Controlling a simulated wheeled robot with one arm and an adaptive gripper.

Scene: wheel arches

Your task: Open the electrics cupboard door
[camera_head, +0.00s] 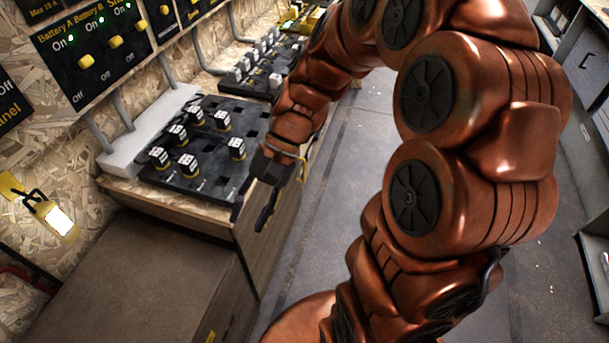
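My gripper (252,217) points down by the front corner of a wooden bench (220,228). Its two dark fingers are apart, with nothing seen between them. The brown front panel (270,240) of the bench lies just below and behind the fingers. I cannot tell whether this panel is the electrics cupboard door; no handle or label shows on it, and no open door is visible. Whether the fingers touch the bench is unclear. My copper-coloured arm covers much of the middle and right.
A black tray (205,180) with several black-and-white blocks sits on the bench. A brown box (130,275) fills the lower left. Battery switch panels (95,45) and a lit yellow lamp (58,220) are on the left wall. Grey floor (345,150) is clear along the aisle.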

